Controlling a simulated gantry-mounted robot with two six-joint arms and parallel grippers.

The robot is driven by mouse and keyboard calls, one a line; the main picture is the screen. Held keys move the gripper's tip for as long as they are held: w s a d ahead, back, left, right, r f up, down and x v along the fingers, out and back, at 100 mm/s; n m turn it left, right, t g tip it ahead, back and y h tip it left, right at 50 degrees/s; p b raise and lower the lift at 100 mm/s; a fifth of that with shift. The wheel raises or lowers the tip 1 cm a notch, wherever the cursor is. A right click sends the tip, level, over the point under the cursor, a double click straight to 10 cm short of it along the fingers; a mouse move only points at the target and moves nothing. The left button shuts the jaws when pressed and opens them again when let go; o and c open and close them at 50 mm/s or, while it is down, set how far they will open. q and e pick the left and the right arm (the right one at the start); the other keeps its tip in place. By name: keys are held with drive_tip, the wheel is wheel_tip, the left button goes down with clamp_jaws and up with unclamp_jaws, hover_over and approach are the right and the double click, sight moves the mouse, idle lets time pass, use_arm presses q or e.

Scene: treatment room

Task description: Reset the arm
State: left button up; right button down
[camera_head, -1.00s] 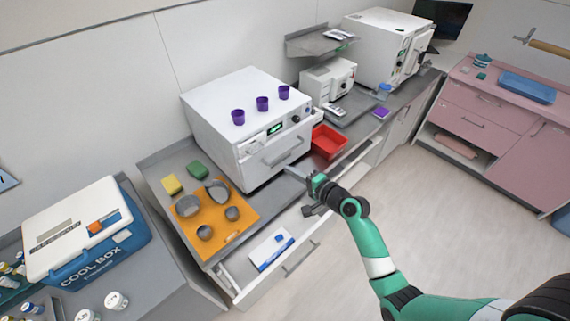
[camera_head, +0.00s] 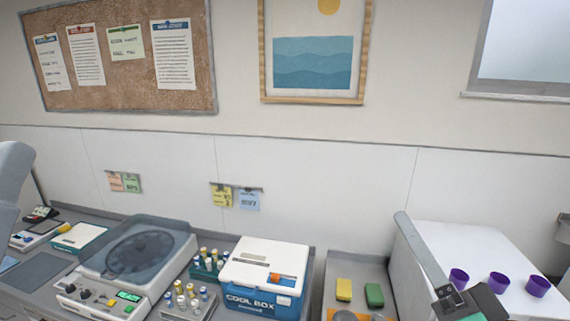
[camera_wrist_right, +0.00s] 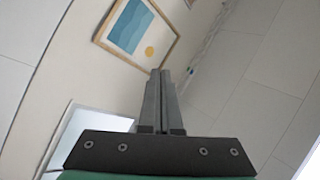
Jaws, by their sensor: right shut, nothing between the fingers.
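My right gripper (camera_head: 403,218) rises from the lower right of the head view, its grey fingers pointing up and its green and black wrist below. It stands in front of the white box-shaped appliance (camera_head: 470,240). In the right wrist view the two fingers (camera_wrist_right: 160,73) lie together, shut and empty, with the wall picture (camera_wrist_right: 137,28) beyond them. My left gripper is not in view. A pale grey shape at the left edge of the head view is cut off, and I cannot tell what it is.
Three purple cups (camera_head: 498,281) stand on the appliance. A yellow sponge (camera_head: 344,289) and a green sponge (camera_head: 374,295) lie to its left. The cool box (camera_head: 265,250), vial racks and a centrifuge (camera_head: 145,250) fill the counter further left.

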drive_tip(key=s+a+r+n+t+h, duration=0.2)
drive_tip(key=s+r+n+t, duration=0.35)
drive_tip(key=s+r, duration=0.8)
wheel_tip(320, 180, up, 13)
drive_tip(key=w+d+n+h+p, duration=0.1)
drive_tip(key=n+p, duration=0.1)
drive_tip(key=p, duration=1.1)
wheel_tip(320, 180, down, 53)
drive_tip(key=b, duration=5.3)
drive_tip(key=shift+w+d+r+g, duration=0.15)
drive_tip(key=shift+w+d+g, duration=0.1)
drive_tip(key=shift+g, duration=0.2)
